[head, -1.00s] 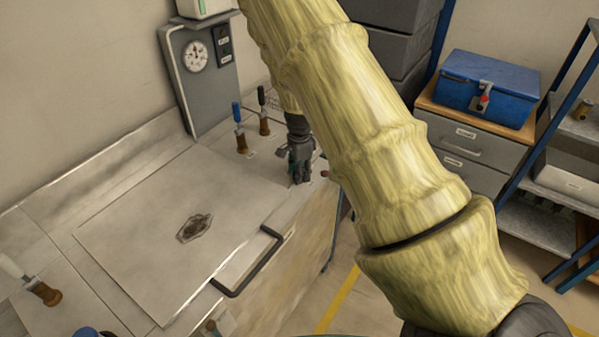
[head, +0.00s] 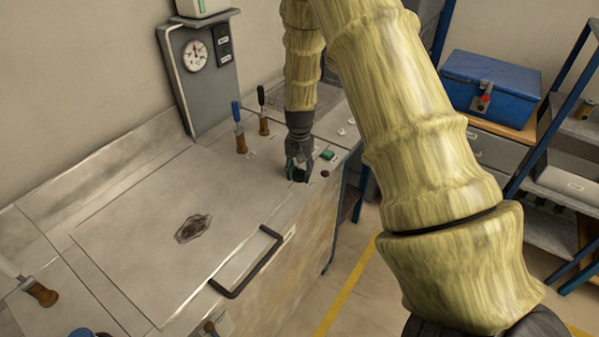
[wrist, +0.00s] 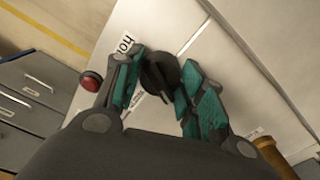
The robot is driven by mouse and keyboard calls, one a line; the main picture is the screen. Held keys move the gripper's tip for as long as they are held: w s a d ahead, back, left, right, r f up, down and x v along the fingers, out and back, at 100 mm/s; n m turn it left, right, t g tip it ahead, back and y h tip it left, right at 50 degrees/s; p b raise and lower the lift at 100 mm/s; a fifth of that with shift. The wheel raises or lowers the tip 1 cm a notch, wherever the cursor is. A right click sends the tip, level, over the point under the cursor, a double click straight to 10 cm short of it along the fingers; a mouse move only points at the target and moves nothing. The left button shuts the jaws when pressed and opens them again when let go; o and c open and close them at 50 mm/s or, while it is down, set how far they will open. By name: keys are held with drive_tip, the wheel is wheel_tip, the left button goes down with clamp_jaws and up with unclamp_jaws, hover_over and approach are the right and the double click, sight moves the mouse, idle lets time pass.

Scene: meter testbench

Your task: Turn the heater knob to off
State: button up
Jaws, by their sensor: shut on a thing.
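The heater knob (wrist: 158,72) is a round black knob with a raised grip, on the pale bench top in the wrist view. My gripper (wrist: 160,78) has its green-padded fingers on either side of the knob and is shut on it. In the head view my gripper (head: 298,170) points down at the right end of the bench top, and its fingers hide most of the knob. A label partly reading "ho" lies beside the knob in the wrist view. The knob's exact setting cannot be told.
A red button (wrist: 91,80) sits close to my gripper. A green switch (head: 328,155) lies right of it. Upright tools with brown bases (head: 241,143) stand behind left. A gauge panel (head: 205,75) rises at the back. A black handle (head: 250,265) is at the lid's front.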

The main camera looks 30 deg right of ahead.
sight(300, 169)
drive_tip(key=n, duration=0.4)
drive_tip(key=shift+n, duration=0.4)
idle(0.4)
drive_tip(key=o, duration=1.1)
drive_tip(key=shift+c, duration=0.2)
drive_tip(key=shift+r, duration=0.1)
wheel_tip(300, 169, up, 12)
